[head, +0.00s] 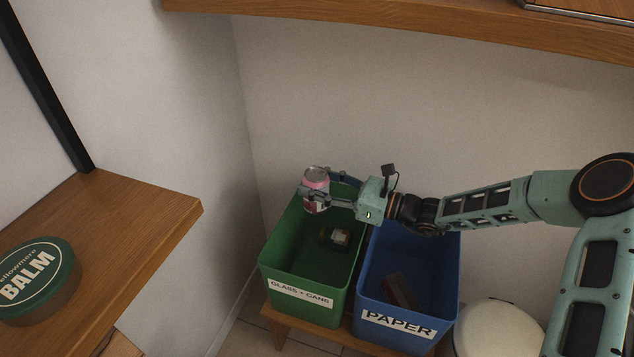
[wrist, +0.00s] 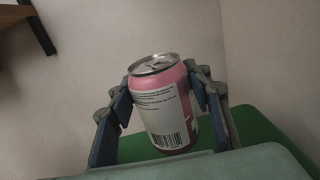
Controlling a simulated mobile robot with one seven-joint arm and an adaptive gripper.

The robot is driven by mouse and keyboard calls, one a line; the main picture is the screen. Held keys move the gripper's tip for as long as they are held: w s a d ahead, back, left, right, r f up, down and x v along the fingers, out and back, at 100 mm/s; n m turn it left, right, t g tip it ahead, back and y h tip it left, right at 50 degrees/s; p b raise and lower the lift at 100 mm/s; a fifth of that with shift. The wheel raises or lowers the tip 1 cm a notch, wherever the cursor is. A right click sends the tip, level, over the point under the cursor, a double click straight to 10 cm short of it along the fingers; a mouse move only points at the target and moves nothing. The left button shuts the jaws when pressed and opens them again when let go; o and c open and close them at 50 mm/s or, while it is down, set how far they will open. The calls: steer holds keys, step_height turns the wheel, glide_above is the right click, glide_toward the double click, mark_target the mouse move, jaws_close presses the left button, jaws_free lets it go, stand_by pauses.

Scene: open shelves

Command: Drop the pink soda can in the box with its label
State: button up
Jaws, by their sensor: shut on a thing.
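The pink soda can (head: 316,180) is held upright in my gripper (head: 326,188), above the back left part of the green box (head: 272,262). The green box bears the label "GLASS + CANS" (head: 300,293). In the wrist view the can (wrist: 163,105) sits between both fingers of my gripper (wrist: 160,95), with its barcode side and silver top showing. The green box (wrist: 262,133) shows below and behind it. The blue box (head: 448,295), labelled "PAPER", stands directly right of the green one.
A dark, brownish item (head: 336,237) lies inside the green box, and a dark item (head: 398,291) lies in the blue box. A wooden shelf (head: 140,215) with a green balm tin (head: 38,278) is at left. Another shelf (head: 420,28) runs above. A white round-topped object (head: 494,328) stands at right.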

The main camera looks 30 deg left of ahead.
step_height(320, 180, down, 5)
steer(key=b, duration=0.3)
steer(key=shift+b, duration=0.3)
steer(key=o, duration=0.9)
steer(key=d, duration=1.2)
steer(key=shift+w, duration=0.2)
